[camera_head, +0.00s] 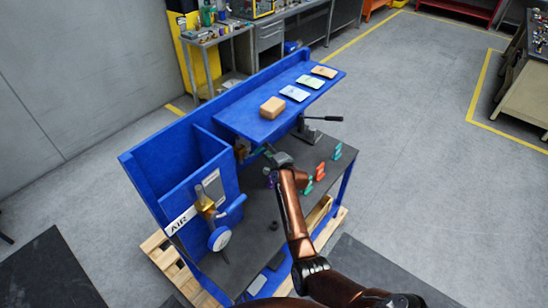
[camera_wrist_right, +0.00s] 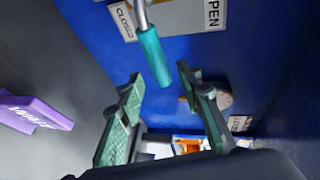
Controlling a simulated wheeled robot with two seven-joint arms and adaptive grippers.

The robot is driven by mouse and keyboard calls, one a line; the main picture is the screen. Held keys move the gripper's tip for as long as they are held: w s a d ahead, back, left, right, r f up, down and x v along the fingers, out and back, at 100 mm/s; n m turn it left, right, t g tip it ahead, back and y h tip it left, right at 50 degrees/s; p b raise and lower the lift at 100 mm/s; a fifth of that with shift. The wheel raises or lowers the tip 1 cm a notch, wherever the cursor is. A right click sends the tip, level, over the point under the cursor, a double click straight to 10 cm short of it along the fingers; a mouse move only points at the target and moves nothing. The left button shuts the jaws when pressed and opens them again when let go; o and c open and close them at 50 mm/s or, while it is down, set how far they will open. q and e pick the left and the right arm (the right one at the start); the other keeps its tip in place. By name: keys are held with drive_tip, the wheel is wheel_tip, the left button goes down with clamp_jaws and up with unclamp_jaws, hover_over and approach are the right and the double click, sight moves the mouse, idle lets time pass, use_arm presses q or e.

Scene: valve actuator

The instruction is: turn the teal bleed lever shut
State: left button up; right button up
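The teal bleed lever (camera_wrist_right: 152,56) shows in the right wrist view as a teal sleeve on a metal rod, slanting down and right from a grey plate on the blue panel. A CLOSED label (camera_wrist_right: 123,22) is to its left and an OPEN label (camera_wrist_right: 213,14) to its right. My right gripper (camera_wrist_right: 163,90) is open, its two green-padded fingers on either side of the lever's lower end; I cannot tell whether they touch it. In the head view my right gripper (camera_head: 278,160) is under the blue shelf, and I cannot make out the lever there. My left gripper is not in view.
The blue shelf (camera_head: 245,122) overhangs my gripper and carries a tan box (camera_head: 272,107) and several cards. A black-handled tool (camera_head: 310,128) and several teal and red pieces stand on the dark benchtop (camera_head: 262,212). A purple block (camera_wrist_right: 35,112) lies left in the wrist view.

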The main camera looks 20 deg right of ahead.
drive_tip(key=v, duration=0.7)
drive_tip(key=shift+s, duration=0.3)
drive_tip(key=s+d+f+n+g+h, duration=0.1)
drive_tip(key=s+d+f+n+g, duration=0.15)
drive_tip(key=s+f+n, duration=0.7)
drive_tip(key=s+d+f+g, duration=0.1)
drive_tip(key=s+f+g, duration=0.3)
drive_tip(key=s, duration=1.3)
drive_tip(key=s+a+f+n+g+h, duration=0.15)
drive_tip(key=s+n+g, duration=0.45)
drive_tip(key=s, duration=2)
wheel_tip(320, 180, down, 31)
drive_tip(key=a+n+b, duration=0.1)
drive_tip(key=b, duration=0.2)
drive_tip(key=s+f+g+b, duration=0.1)
drive_tip(key=s+f+b, duration=0.2)
drive_tip(key=s+f, duration=1.8)
wheel_tip(320, 180, down, 2)
drive_tip(key=shift+a+f+n+g+y+b, duration=0.1)
drive_tip(key=shift+a+n+g+y+b, duration=0.1)
drive_tip(key=shift+n+g+y+b, duration=0.2)
